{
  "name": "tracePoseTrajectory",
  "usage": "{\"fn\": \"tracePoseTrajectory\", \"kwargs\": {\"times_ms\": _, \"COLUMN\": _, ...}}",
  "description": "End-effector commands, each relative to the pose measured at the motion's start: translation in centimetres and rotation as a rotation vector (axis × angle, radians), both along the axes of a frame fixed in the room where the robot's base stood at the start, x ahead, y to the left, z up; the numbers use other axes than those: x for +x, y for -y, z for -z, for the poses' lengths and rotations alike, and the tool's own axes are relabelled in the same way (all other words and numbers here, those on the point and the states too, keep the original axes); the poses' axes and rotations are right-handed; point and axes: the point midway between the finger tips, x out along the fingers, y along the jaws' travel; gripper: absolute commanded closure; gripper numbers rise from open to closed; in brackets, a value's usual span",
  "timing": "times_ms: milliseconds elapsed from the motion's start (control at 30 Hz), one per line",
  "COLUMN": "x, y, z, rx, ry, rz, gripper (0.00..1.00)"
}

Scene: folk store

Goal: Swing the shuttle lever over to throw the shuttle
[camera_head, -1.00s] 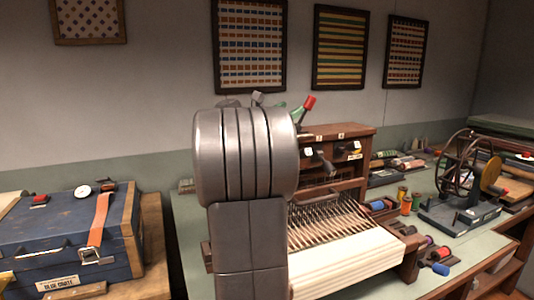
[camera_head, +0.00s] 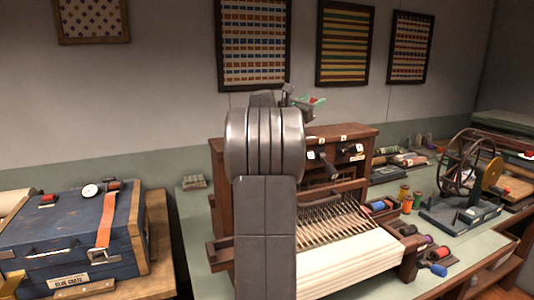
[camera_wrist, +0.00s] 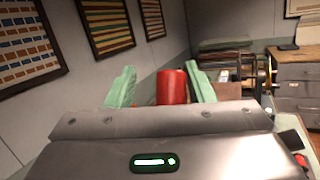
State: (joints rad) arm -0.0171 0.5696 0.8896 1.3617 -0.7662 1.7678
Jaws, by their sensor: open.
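The small loom (camera_head: 345,134) stands on the green-topped bench, with pale warp threads and white cloth at its front. The fingers stand apart, with visible gaps on both sides of the knob. In the head view my gripper (camera_head: 306,102) is at the knob. The lever's stem is mostly hidden by my arm.
Dark handles (camera_head: 328,166) stick out from the loom's front. A spool winder with a wheel (camera_head: 468,165) and several thread spools stand to the right. A blue crate (camera_head: 70,230) is at the left. Framed textiles hang on the wall behind.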

Motion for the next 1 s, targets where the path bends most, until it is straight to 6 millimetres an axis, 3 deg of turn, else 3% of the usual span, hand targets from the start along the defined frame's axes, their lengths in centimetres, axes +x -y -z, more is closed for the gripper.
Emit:
{"fn": "tracePoseTrajectory", "kwargs": {"times_ms": 300, "x": -0.1, "y": -0.2, "z": 0.2, "rx": -0.017, "ry": 0.008, "rz": 0.001, "gripper": 0.51}}
{"fn": "tracePoseTrajectory", "kwargs": {"times_ms": 1000, "x": -10.0, "y": -9.4, "z": 3.5, "rx": -0.018, "ry": 0.008, "rz": -0.002, "gripper": 0.51}}
